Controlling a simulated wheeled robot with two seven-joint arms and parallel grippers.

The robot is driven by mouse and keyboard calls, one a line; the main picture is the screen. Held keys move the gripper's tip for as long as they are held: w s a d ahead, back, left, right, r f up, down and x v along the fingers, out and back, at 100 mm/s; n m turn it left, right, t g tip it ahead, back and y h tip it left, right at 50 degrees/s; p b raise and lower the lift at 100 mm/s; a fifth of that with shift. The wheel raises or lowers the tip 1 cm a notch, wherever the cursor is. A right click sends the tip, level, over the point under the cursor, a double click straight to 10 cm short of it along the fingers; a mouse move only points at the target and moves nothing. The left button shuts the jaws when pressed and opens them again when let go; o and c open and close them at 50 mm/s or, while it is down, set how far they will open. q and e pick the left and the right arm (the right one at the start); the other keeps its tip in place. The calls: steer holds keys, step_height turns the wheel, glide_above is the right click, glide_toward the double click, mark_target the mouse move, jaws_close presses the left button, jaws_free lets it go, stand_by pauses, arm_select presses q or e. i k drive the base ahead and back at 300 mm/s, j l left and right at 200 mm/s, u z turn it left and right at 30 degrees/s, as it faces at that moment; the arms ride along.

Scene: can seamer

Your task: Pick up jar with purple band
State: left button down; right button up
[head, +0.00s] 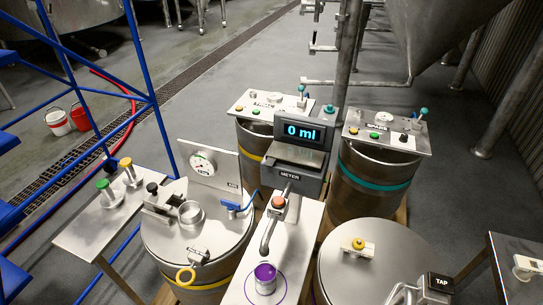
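A small jar with a purple band (265,279) stands upright near the front end of the narrow steel bench (238,292). A purple ring is marked on the bench around it. A curved metal spout with an orange-topped fitting is just behind the jar. Neither of my grippers is in view.
A METER box (298,160) with a "0 ml" display stands behind the bench. Lidded steel drums with fittings flank the bench: one at left (166,228), one at right (393,250). A TAP box (437,284) is at lower right. A side table (97,231) is at left.

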mark_target(265, 273)
steer(key=z, duration=1.3)
steer(key=k+z, duration=0.35)
steer(key=k, duration=0.8)
